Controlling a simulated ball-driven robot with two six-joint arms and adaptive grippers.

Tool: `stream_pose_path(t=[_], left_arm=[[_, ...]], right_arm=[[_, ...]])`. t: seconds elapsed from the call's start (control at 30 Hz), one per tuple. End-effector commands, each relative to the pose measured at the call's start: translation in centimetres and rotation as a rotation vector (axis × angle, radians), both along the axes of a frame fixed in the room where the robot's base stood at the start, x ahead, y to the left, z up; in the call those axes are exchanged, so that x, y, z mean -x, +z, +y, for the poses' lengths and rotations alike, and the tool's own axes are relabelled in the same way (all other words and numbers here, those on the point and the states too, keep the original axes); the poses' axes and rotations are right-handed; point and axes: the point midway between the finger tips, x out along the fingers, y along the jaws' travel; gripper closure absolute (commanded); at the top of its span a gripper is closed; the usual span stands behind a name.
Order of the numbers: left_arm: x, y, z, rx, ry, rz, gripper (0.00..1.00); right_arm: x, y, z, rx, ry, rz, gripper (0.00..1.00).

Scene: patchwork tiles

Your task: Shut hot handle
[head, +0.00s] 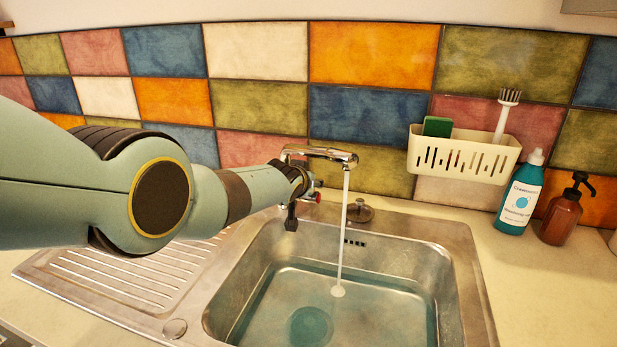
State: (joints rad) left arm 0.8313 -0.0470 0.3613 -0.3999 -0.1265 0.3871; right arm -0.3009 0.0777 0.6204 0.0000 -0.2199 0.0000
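A chrome tap (325,153) stands behind the sink, and a stream of water (345,230) runs from its spout into the basin. My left arm comes in from the left, and my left gripper (298,198) is at the tap's base. A small part with a red mark (317,184) shows just right of the gripper; it looks like the hot handle, mostly hidden behind the gripper. One dark finger points down. Whether the fingers touch or grip the handle cannot be told. A round metal knob (360,210) sits right of the tap. My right gripper is not in view.
The steel sink (455,290) holds bluish water, with a ribbed drainboard (125,280) on its left. A cream rack (462,155) with a green sponge (437,126) and brush (504,112) hangs on the tiled wall. A teal bottle (520,200) and brown dispenser (562,217) stand at right.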

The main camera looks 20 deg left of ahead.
Motion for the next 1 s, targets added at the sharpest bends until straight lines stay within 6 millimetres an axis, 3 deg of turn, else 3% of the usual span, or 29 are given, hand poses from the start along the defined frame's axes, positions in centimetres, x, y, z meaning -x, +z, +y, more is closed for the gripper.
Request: stream_pose_path(t=[0.23,0.27,0.43,1.0], left_arm=[[0.00,-0.04,-0.26,0.004,-0.001,-0.001,1.00],[0.00,-0.03,-0.26,0.004,-0.001,-0.001,0.75],[0.00,-0.03,-0.18,0.003,-0.001,-0.001,0.53],[0.71,0.26,0.15,-0.003,0.012,-0.004,0.52]], right_arm=[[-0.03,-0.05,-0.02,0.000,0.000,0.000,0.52],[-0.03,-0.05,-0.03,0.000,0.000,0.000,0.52],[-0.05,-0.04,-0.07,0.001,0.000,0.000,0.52],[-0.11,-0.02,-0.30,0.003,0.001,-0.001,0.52]])
